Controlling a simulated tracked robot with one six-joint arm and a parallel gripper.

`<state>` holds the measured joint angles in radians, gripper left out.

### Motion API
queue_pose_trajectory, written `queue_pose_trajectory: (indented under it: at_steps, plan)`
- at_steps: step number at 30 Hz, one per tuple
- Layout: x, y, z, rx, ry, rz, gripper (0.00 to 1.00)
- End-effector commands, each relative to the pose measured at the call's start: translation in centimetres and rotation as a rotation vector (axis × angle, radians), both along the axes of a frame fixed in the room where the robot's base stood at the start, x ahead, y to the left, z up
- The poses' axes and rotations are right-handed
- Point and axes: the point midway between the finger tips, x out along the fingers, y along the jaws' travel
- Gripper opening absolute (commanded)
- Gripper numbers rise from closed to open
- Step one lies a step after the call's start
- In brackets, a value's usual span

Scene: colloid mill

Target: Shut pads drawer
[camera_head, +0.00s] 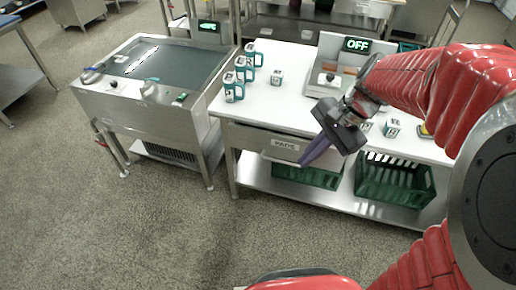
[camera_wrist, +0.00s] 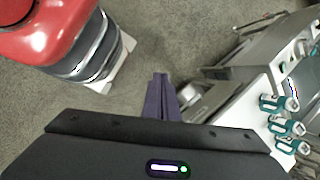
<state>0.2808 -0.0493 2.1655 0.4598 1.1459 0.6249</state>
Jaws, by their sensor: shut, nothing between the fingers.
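The pads drawer (camera_head: 284,147) is a metal drawer with a label on its front, under the white-topped table. Its front appears to stand out from the table's edge; how far is hard to tell. In the wrist view a metal box-like part (camera_wrist: 205,101), likely this drawer, juts from the table beside the fingers. My gripper (camera_head: 306,162) has purple fingers, shut and empty, pointing down and left at the right end of the drawer front. The fingers also show in the wrist view (camera_wrist: 160,78). I cannot tell whether they touch the drawer.
Green crates (camera_head: 395,182) stand on the shelf below the table (camera_head: 290,80). Several teal-handled mugs (camera_head: 234,88) and a machine with an OFF display (camera_head: 357,45) are on top. A steel unit (camera_head: 150,100) stands at left. The floor in front is clear.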

Motion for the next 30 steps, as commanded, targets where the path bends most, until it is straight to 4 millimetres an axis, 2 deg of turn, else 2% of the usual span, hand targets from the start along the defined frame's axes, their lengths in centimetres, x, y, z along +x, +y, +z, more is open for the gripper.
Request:
queue_pose_trajectory:
  at_steps: [6,18,24,30]
  plan:
    - [-2.7,0.7,2.1,-0.141,-0.158,0.225,0.00]
    - [-7.1,0.9,4.9,-0.408,-0.419,0.634,0.00]
    - [-8.9,0.7,6.1,-0.548,-0.539,0.832,0.00]
    - [-10.0,0.5,6.8,-0.647,-0.615,0.964,0.00]
